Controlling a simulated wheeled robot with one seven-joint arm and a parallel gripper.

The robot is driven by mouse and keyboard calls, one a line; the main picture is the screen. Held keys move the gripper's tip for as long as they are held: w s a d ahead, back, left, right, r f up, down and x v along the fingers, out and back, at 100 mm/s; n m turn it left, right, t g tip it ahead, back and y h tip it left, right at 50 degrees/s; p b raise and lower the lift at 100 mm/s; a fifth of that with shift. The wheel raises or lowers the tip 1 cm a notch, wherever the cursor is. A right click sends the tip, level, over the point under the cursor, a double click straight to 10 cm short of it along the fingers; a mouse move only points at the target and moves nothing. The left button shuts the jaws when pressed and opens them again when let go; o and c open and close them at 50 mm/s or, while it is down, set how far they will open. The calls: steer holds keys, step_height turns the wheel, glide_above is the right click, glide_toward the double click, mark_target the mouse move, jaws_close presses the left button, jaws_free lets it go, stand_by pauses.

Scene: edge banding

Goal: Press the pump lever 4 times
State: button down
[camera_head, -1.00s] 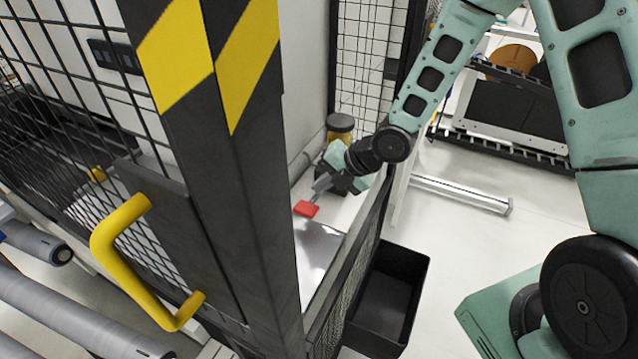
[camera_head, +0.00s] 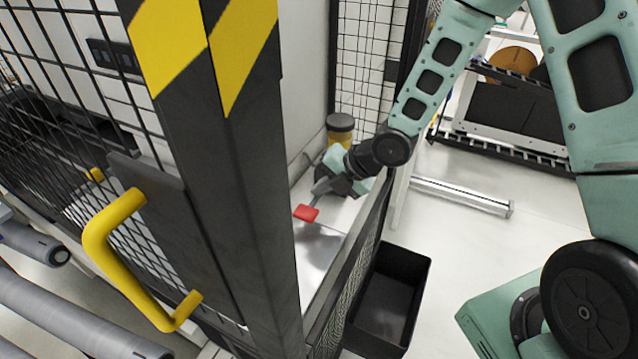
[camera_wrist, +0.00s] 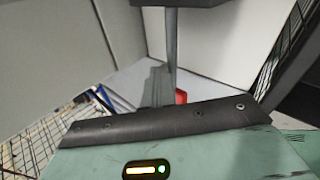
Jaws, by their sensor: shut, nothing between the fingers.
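A small red pad (camera_head: 306,213), which looks like the end of the pump lever, shows beyond the fence post in the head view. My gripper (camera_head: 320,188) is shut and empty, pointing down just above and behind this pad. I cannot tell whether its fingertips touch the pad. In the wrist view, a little red (camera_wrist: 181,97) shows beside the grey shut fingers of my gripper (camera_wrist: 157,88). The rest of the lever is hidden by my gripper and wrist. A cylinder with a dark cap and yellow body (camera_head: 340,130) stands behind my wrist.
A striped black and yellow post (camera_head: 225,150) with a yellow handle (camera_head: 112,240) stands close in front. Open floor lies to the right.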

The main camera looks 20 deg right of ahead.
stand_by(0.4)
steer(key=shift+w+d+r+p, duration=0.25)
steer(key=shift+r+p, duration=0.45)
steer(key=shift+p, duration=0.1)
steer(key=shift+w+d+r+p, duration=0.3)
steer(key=shift+r+p, duration=0.4)
steer(key=shift+p, duration=0.1)
steer(key=shift+w+d+r+p, duration=0.25)
steer(key=shift+r+p, duration=0.45)
steer(key=shift+p, duration=0.1)
steer(key=r+p, duration=0.1)
steer(key=w+d+r+p, duration=0.1)
steer(key=r+p, duration=0.2)
steer(key=p, duration=0.1)
steer(key=shift+w+d+r, duration=0.15)
steer(key=shift+w+d, duration=0.2)
steer(key=shift+d, duration=0.1)
stand_by(1.2)
